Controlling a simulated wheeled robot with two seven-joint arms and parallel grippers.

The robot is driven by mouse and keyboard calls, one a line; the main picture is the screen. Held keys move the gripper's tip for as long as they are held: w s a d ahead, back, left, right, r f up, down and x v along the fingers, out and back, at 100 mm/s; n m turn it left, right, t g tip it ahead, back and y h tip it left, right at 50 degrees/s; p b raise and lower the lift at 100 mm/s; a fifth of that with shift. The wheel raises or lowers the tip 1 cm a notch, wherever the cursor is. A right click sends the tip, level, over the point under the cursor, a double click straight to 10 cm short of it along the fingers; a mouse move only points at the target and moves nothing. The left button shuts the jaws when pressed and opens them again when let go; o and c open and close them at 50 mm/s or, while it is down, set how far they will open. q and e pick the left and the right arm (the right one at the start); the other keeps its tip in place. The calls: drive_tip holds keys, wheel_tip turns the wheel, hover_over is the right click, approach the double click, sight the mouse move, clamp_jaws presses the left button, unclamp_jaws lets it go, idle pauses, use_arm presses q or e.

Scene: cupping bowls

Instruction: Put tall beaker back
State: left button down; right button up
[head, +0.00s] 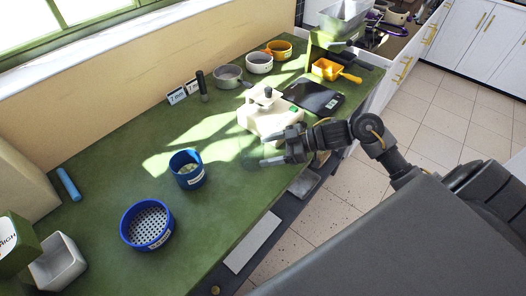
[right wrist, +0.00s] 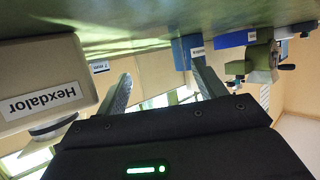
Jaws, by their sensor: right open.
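No tall beaker can be made out for certain. A faint clear shape (head: 252,162) shows on the green counter by my right gripper's fingertips, too faint to name. A taller blue cup (head: 187,172) with a pale label stands upright left of the gripper; a blue cup also shows in the right wrist view (right wrist: 184,52). My right gripper (head: 267,150) is open over the counter's front part, just in front of the cream device. In the right wrist view, the space between its fingers (right wrist: 160,82) holds nothing visible. My left gripper is out of view.
A cream device (head: 262,122) stands close behind the right gripper. A wide blue sieve (head: 147,225) sits at front left. A black scale (head: 314,97), an orange pan (head: 333,70) and several pots are farther back. Sunlit counter lies between the cup and the device.

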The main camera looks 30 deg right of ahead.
drive_tip(key=b+v, duration=0.1)
drive_tip(key=v, duration=0.9)
drive_tip(key=shift+a+f, duration=0.1)
drive_tip(key=shift+f, duration=0.05)
